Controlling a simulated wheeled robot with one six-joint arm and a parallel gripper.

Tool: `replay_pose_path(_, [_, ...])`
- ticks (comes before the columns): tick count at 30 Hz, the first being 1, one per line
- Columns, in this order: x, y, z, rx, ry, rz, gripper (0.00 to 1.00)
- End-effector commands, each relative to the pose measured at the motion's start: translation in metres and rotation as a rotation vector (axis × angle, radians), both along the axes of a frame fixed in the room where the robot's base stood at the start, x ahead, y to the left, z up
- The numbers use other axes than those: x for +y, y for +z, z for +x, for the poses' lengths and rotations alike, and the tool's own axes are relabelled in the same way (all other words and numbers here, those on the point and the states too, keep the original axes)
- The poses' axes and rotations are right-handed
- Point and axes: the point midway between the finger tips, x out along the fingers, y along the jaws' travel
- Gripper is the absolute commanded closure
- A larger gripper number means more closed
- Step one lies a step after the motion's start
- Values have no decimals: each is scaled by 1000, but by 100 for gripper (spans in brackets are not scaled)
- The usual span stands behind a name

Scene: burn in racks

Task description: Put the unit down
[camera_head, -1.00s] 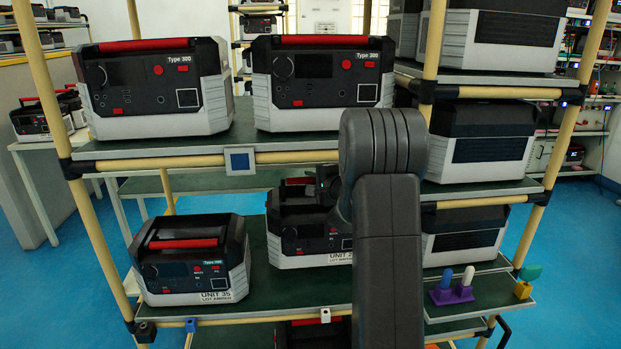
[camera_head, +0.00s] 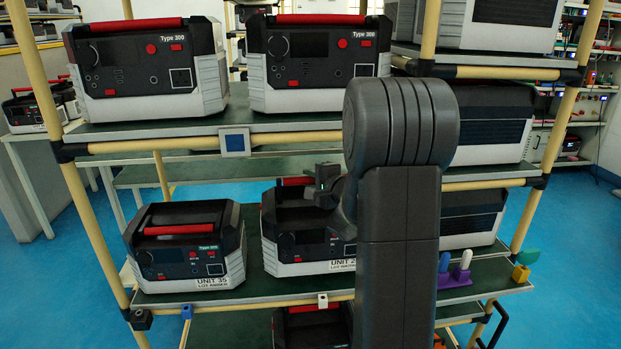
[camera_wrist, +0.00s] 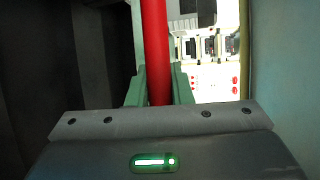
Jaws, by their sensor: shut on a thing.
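The unit (camera_head: 300,249) is a black and light-grey box with a red top handle and a white label reading "UNIT 2", the rest hidden by my arm. It is at the middle of the lower green shelf (camera_head: 245,290), right of the Unit 35 box. My gripper (camera_head: 322,190) is at its top, partly hidden behind my arm. In the wrist view, the green fingers (camera_wrist: 158,92) are shut around the red handle (camera_wrist: 155,45). I cannot tell whether its base touches the shelf.
Unit 35 (camera_head: 187,262) stands close on the left. Two Type 300 boxes (camera_head: 150,75) stand on the upper shelf above. Grey-sided boxes (camera_head: 472,215) are at the right, behind my arm. A purple holder (camera_head: 455,278) is at the shelf's right end.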

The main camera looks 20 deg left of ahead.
Motion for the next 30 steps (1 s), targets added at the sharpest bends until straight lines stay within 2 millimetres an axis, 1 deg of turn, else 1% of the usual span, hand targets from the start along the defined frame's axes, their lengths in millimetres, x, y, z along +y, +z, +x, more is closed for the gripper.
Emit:
replay_pose_path(5, [1, -18, 1, -8, 3, 6, 100])
replay_pose_path(7, [1, -22, 1, -8, 3, 7, 100])
replay_pose_path(20, [1, -24, 1, -8, 3, 7, 100])
replay_pose_path(21, [0, -30, 0, 1, 0, -1, 73])
replay_pose_path(23, [0, -30, 0, 1, 0, -1, 61])
replay_pose_path(24, [0, -30, 0, 1, 0, -1, 59])
replay_pose_path(30, [0, -30, 0, 1, 0, -2, 59])
